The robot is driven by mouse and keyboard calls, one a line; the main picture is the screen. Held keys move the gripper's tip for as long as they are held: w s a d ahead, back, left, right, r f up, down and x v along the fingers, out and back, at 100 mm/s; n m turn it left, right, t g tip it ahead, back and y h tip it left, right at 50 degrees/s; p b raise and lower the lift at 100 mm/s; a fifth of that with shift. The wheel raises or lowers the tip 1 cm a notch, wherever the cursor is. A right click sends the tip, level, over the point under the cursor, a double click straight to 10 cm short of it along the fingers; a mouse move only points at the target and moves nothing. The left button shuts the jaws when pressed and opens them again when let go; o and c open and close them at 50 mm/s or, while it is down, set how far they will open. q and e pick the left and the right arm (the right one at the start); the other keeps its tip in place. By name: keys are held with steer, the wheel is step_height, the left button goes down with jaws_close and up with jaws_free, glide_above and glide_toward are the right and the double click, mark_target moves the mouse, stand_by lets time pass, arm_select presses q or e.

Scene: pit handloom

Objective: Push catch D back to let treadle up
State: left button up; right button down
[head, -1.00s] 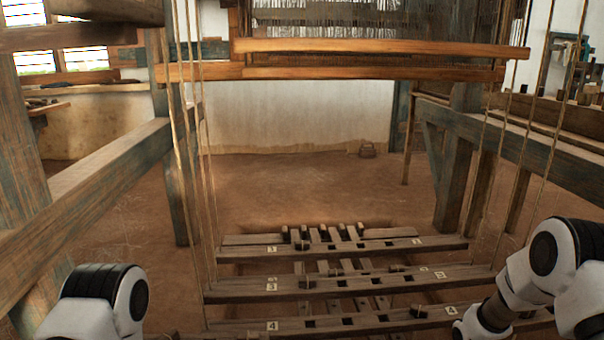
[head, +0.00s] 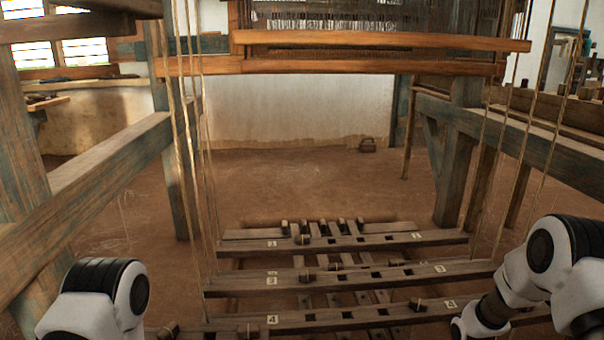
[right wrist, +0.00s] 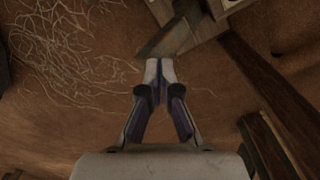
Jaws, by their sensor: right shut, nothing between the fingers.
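Several treadle boards (head: 333,297) lie low in the pit under the loom, running away from me beneath slotted, number-labelled crossbars (head: 345,320). Small wooden blocks, possibly catches, sit on the crossbars, one at the right of the nearest (head: 418,305) and one further back (head: 302,240). I cannot read a letter D on any. My right arm comes in at the lower right, its gripper hidden in the head view. In the right wrist view my right gripper (right wrist: 160,72) is shut and empty above brown floor, with timber beyond its tips. My left gripper is out of frame.
Loom side beams stand left (head: 100,185) and right (head: 520,125). Cords (head: 190,150) hang beside the crossbars. A wooden beater bar (head: 380,42) spans the top. Bare earth floor (head: 300,185) lies beyond the treadles. Pale strands (right wrist: 60,55) mark the floor in the wrist view.

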steer(key=shift+f, duration=0.55)
steer(key=shift+s+f, duration=0.1)
steer(key=shift+s, duration=0.05)
steer(key=shift+s+d+f+p, duration=0.1)
steer(key=shift+s+f+p, duration=0.3)
steer(key=shift+f, duration=0.35)
steer(key=shift+s+f+p, duration=0.25)
steer(key=shift+s+f, duration=0.2)
steer(key=shift+f, duration=0.3)
steer(key=r+p, duration=0.1)
steer(key=p, duration=0.1)
steer(key=r+p, duration=0.1)
steer(key=p, duration=0.1)
steer(key=shift+s+r, duration=0.3)
steer(key=r+p, duration=0.1)
steer(key=p, duration=0.2)
steer(key=s+r+p, duration=0.1)
steer(key=r+p, duration=0.1)
steer(key=p, duration=0.1)
steer(key=shift+r, duration=0.25)
